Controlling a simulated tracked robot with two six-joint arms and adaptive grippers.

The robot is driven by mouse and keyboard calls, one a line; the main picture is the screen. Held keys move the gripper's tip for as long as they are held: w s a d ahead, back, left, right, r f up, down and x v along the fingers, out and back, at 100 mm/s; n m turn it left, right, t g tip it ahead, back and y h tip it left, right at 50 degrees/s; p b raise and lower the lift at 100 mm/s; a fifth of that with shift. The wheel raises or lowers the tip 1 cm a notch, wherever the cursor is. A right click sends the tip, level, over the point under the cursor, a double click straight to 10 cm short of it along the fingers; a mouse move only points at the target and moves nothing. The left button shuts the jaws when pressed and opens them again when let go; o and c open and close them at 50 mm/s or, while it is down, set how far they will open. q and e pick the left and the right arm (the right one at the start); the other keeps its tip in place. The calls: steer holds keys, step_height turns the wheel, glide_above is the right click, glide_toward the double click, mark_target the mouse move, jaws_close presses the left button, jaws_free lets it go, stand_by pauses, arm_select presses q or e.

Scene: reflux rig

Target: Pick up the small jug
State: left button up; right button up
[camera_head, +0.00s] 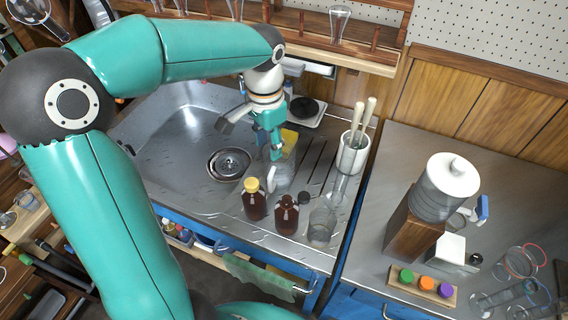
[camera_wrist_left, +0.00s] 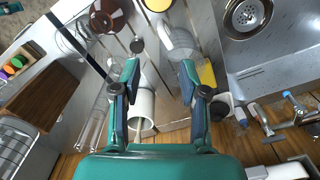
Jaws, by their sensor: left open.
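The small jug (camera_head: 281,180) looks like a clear vessel with a pale handle. It stands on the metal drainboard at the sink's right side, just behind the brown bottles. It also shows in the left wrist view (camera_wrist_left: 180,42), at top centre, beyond my right-hand finger. My left gripper (camera_head: 273,150) points down above and just behind the jug. In the left wrist view its two fingers (camera_wrist_left: 160,70) are spread apart with nothing between their tips. In the head view the fingers partly overlap, so the gap to the jug is hard to judge. My right gripper is not in view.
Two brown bottles (camera_head: 255,200) (camera_head: 286,215) and a clear beaker (camera_head: 321,226) stand in front. A white pot (camera_head: 352,155) with wooden-handled tools stands to the right. The sink drain (camera_head: 229,163) lies left. A yellow sponge-like item (camera_head: 289,138) is behind the jug.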

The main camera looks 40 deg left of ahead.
mark_target(269, 179)
arm_select(q)
step_height(269, 179, down, 11)
steer(key=shift+s+a+b, duration=0.1)
steer(key=shift+s+b, duration=0.05)
steer(key=shift+b, duration=0.25)
steer(key=shift+f, duration=2.7)
jaws_close()
